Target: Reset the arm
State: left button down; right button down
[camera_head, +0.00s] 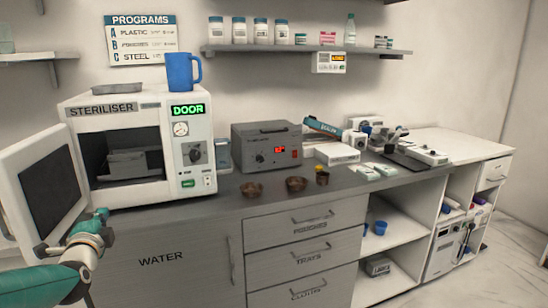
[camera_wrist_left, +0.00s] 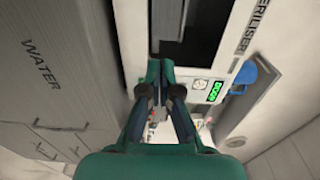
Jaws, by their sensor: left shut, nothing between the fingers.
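My left gripper (camera_head: 100,216) is low at the left in the head view, in front of the open door of the white steriliser (camera_head: 196,104). In the left wrist view the fingers of my left gripper (camera_wrist_left: 160,66) are together, with nothing between them. The steriliser door (camera_head: 42,182) hangs open to the left, close to the gripper; whether they touch I cannot tell. The steriliser's green display reads DOOR. A grey tray-like thing (camera_head: 134,163) is inside its chamber. My right gripper is not in view.
A blue mug (camera_head: 183,72) and a flat metal tray (camera_head: 103,88) stand on the steriliser. A grey box device (camera_head: 267,146) and small brown bowls (camera_head: 297,185) sit on the counter (camera_head: 222,199). A shelf (camera_head: 305,49) with several jars is above. Floor at the lower right is clear.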

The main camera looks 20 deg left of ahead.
pick_arm(q)
jog(key=w+d+f+m+g+h+p, duration=0.2)
jog(key=w+d+f+h+p, duration=0.4)
jog(key=d+f, duration=0.65)
jog(key=s+d+f+g+h, duration=0.2)
jog(key=d+f+g+h, duration=0.1)
jog(key=d+f, duration=0.95)
jog(key=s+d+f+n+g+h+p, duration=0.35)
jog(key=s+d+f, duration=0.55)
jog(key=s+d, duration=0.3)
jog(key=s+d+f+n+g, duration=0.2)
jog(key=s+d+n+g, duration=0.1)
jog(key=s+n, duration=0.3)
jog(key=s+d+f+n+g+h, duration=0.1)
jog(key=s+d+f+n+g, duration=0.1)
jog(key=s+n, duration=0.4)
jog(key=s+d+g, duration=0.1)
jog(key=s+d, duration=0.1)
jog(key=s, duration=0.1)
jog(key=shift+d, duration=0.15)
jog(key=shift+w, duration=0.1)
